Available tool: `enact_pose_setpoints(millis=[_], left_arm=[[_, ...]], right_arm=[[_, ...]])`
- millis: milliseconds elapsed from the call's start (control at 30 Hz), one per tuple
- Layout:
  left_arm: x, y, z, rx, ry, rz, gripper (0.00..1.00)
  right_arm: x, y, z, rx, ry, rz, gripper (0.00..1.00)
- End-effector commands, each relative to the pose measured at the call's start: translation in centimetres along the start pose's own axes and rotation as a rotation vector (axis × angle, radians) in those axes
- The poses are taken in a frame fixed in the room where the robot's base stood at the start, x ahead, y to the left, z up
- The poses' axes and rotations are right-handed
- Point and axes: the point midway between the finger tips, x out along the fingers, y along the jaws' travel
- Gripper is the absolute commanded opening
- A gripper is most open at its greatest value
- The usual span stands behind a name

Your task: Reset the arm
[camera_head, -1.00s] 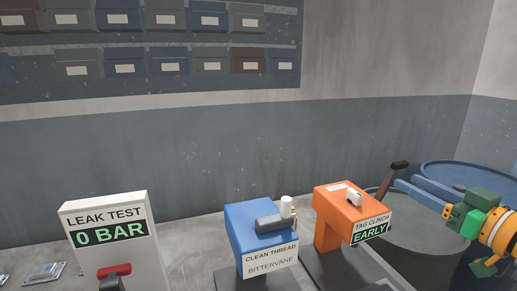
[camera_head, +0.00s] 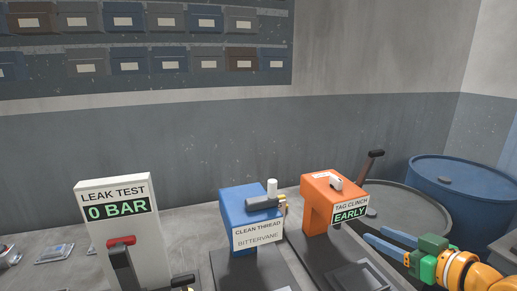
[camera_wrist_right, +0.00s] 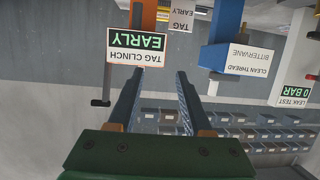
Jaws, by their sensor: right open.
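My right gripper (camera_head: 388,243) comes in from the right edge in the head view, with blue fingers and a green and orange body. It is open and empty, in front of and to the right of the orange tag clinch machine (camera_head: 318,190), whose sign reads EARLY. The tag clinch's dark lever (camera_head: 371,164) rises at its right, apart from the fingers. In the right wrist view the two fingers (camera_wrist_right: 157,75) stand apart with nothing between them, and the view is upside down. My left gripper is not in view.
A blue clean thread station (camera_head: 245,205) and a white leak test box (camera_head: 117,215) reading 0 BAR stand on the bench to the left. A grey drum (camera_head: 405,205) and a blue drum (camera_head: 465,180) stand behind the gripper. Bins (camera_head: 130,68) hang on the wall.

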Motion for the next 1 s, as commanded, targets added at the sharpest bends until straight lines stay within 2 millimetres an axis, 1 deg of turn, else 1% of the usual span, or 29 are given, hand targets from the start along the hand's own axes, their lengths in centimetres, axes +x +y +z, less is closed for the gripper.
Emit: enact_pose_setpoints(millis=[33,67,133,267,300,367,400,500,567,600,667,700,767,833,867,900,1000], left_arm=[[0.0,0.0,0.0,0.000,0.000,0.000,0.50],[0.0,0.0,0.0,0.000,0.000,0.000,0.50],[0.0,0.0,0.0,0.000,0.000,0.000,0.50],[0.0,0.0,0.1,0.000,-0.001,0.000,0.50],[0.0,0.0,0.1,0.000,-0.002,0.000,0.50],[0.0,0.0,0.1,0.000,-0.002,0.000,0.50],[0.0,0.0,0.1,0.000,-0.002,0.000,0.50],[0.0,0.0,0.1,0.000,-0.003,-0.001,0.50],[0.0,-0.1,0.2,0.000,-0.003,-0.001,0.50],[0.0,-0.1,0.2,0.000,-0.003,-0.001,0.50],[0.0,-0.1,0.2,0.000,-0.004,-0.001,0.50],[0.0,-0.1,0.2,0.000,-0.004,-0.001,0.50],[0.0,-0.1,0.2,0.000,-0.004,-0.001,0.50],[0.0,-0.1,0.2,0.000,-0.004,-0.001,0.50],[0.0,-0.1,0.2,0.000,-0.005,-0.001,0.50],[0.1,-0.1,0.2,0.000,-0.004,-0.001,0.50],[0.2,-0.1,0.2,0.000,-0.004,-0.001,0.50]], right_arm=[[0.5,-0.9,2.0,0.002,-0.046,-0.009,0.50],[0.8,-1.4,3.2,0.000,-0.076,-0.011,0.50],[1.3,-2.8,6.5,-0.002,-0.155,-0.019,0.50],[1.4,-6.1,13.2,-0.005,-0.318,-0.027,0.50],[1.1,-7.2,15.3,-0.004,-0.371,-0.028,0.50],[0.4,-8.9,18.4,-0.001,-0.449,-0.026,0.50],[-0.2,-10.1,20.2,0.003,-0.499,-0.022,0.50],[-2.1,-12.8,24.2,0.019,-0.618,-0.003,0.50],[-3.5,-14.2,26.2,0.032,-0.684,0.016,0.50],[-4.5,-15.1,27.3,0.045,-0.726,0.031,0.50],[-6.2,-16.3,28.8,0.065,-0.789,0.057,0.50],[-7.4,-17.0,29.7,0.082,-0.830,0.078,0.50],[-9.2,-18.1,30.8,0.111,-0.891,0.113,0.50],[-11.5,-19.1,31.8,0.148,-0.962,0.162,0.50],[-12.0,-19.3,32.3,0.158,-0.985,0.178,0.50],[-11.2,-19.0,33.5,0.151,-0.989,0.175,0.50],[-10.0,-19.0,36.2,0.148,-1.004,0.170,0.50]])
